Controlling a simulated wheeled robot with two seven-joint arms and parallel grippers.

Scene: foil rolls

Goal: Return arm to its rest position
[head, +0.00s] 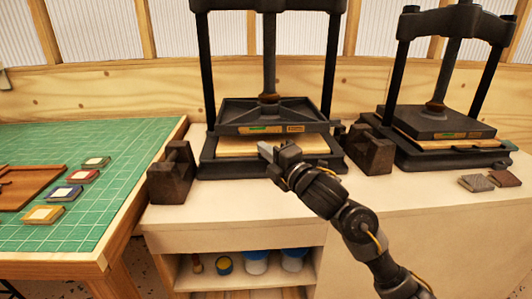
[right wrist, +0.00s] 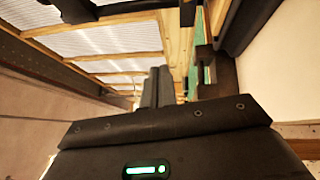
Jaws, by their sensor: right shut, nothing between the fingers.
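My right arm comes in from the lower right in the head view. Its gripper (head: 272,153) is at the front edge of the left press (head: 268,112), close to the wooden board (head: 240,146) on the press bed. The gripper is shut with nothing visible in it. In the right wrist view the shut fingers (right wrist: 156,88) show beyond the dark gripper body. Whether the fingertips touch the board or press cannot be told. My left gripper is not in view.
A second press (head: 436,122) stands at right, with two small blocks (head: 490,181) near it. Dark iron weights (head: 173,175) flank the left press. A green cutting mat (head: 120,170) at left holds a wooden tray (head: 28,188) and several coloured pads. Jars sit on the shelf (head: 240,281) below.

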